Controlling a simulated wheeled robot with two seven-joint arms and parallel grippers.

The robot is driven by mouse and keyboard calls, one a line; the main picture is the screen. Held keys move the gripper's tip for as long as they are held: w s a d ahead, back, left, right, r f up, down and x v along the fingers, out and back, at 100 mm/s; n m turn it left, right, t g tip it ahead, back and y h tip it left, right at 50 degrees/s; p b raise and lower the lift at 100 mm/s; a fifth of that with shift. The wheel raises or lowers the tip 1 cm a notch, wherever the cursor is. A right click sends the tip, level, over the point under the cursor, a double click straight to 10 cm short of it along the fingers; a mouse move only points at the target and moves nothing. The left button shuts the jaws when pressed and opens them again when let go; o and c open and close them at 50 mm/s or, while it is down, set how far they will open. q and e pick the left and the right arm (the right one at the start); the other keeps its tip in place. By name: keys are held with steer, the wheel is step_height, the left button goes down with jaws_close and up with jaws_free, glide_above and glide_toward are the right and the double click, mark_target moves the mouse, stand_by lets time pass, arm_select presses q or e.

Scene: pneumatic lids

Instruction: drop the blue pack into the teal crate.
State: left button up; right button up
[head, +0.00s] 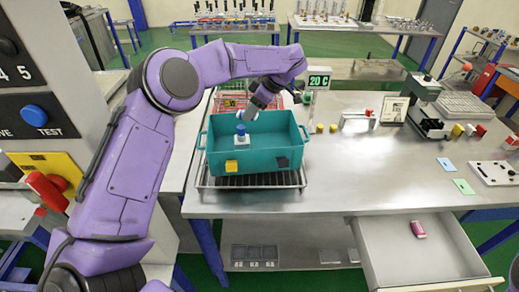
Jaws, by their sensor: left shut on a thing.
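The teal crate (280,158) stands on a dark wire rack at the left of the metal table, open at the top. My left gripper (249,114) reaches down over the crate's opening from the back right, with its jaws shut. A small blue thing (241,129), which I take for the blue pack, shows just below the fingertips, over a pale grey block (242,141). The fingertips are too small to show the grip clearly. Whether the pale block belongs to the blue thing is unclear. My right gripper is out of view.
A red wire basket (232,103) and a "20 C" display (319,80) stand behind the crate. An open drawer (395,255) holding a pink pack (417,229) juts out at front right.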

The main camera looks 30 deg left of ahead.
arm_select(q)
steer(key=o, duration=1.1)
steer(key=shift+s+r, duration=0.25)
steer(key=shift+s, duration=0.1)
steer(key=shift+w+f, duration=0.15)
steer(key=shift+w, duration=0.1)
steer(key=shift+w+d+r, duration=0.1)
steer(key=shift+d+r, duration=0.1)
steer(key=shift+r, duration=0.05)
steer(key=v, duration=1)
steer(key=shift+a, duration=0.15)
